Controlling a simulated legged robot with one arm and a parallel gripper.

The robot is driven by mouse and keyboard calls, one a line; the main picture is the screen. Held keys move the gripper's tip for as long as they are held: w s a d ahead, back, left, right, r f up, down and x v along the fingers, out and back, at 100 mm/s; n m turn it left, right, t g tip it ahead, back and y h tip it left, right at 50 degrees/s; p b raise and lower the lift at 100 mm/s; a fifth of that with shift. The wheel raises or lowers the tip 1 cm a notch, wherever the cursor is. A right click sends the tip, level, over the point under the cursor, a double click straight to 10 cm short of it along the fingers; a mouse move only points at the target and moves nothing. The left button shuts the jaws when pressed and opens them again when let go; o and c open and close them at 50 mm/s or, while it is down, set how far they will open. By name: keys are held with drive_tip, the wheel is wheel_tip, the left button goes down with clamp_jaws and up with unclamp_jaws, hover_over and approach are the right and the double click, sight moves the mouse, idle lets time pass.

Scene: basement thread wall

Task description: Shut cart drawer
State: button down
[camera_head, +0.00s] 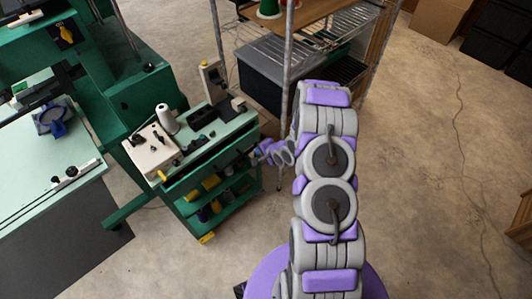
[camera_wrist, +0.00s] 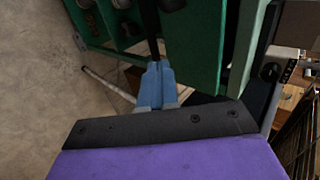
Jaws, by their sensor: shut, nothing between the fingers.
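The green cart (camera_head: 222,207) stands left of my arm in the head view. Its drawer (camera_head: 210,158) is just below the cart top and seems partly out, with a dark gap between its front and the top. In the wrist view a green panel (camera_wrist: 193,50), which looks like the drawer front, runs upward beside a black bar (camera_wrist: 150,28). My gripper (camera_wrist: 157,68) has its blue fingertips together, at the near end of that bar; I cannot tell whether they touch it. In the head view my gripper (camera_head: 256,158) is at the cart's right side, with its tips hard to make out.
The cart top holds a white thread cone (camera_head: 168,119) and a beige machine (camera_head: 152,147). Lower shelves hold several spools. A metal rack (camera_head: 289,45) with a grey bin (camera_head: 268,68) stands behind. A green worktable (camera_head: 45,160) is at left. Floor at right is open.

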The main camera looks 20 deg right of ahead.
sight(243, 141)
drive_tip(key=w+a, duration=0.2)
drive_tip(key=w+a+b, duration=0.1)
drive_tip(key=w, duration=0.1)
drive_tip(key=shift+a+f, duration=0.35)
drive_tip(key=shift+w+d, duration=0.1)
drive_tip(key=shift+w, duration=0.1)
drive_tip(key=shift+w+d, duration=0.1)
drive_tip(key=shift+d, duration=0.7)
drive_tip(key=shift+a, duration=0.25)
drive_tip(key=w+a+p, duration=0.2)
drive_tip(key=w+p, duration=0.1)
drive_tip(key=shift+w+r, duration=0.15)
drive_tip(key=shift+r, duration=0.05)
drive_tip(key=shift+w+f+p, duration=0.1)
drive_tip(key=shift+w+p, duration=0.2)
drive_tip(key=shift+p, duration=0.1)
drive_tip(key=shift+w+d, duration=0.2)
drive_tip(key=shift+a, duration=0.15)
